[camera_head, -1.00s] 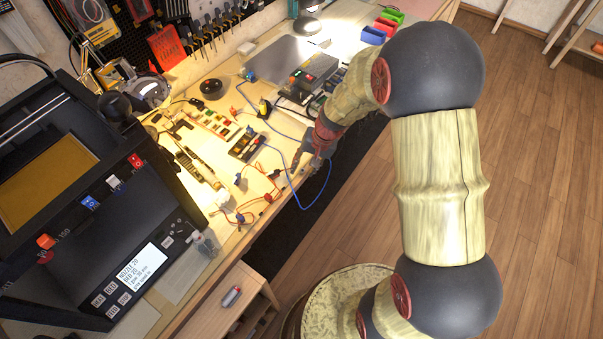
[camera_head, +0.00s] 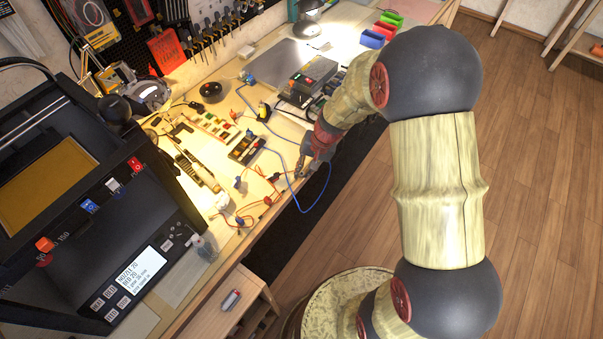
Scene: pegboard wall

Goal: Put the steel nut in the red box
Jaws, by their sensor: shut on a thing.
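My gripper (camera_head: 300,171) is low over the front edge of the workbench, its fingers pointing down and to the left. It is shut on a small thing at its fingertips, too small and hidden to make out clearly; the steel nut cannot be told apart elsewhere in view. The red box (camera_head: 384,28) is a small open bin at the far right end of the bench, between a green bin (camera_head: 392,18) and a blue bin (camera_head: 372,38). My gripper is well apart from it, on the nearer side.
A dark 3D printer (camera_head: 90,200) fills the left. Wires, small boards and a blue cable (camera_head: 283,165) lie on the bench near my gripper. A grey device (camera_head: 313,75) and a metal sheet (camera_head: 290,60) lie between it and the bins. Open floor (camera_head: 540,160) is at right.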

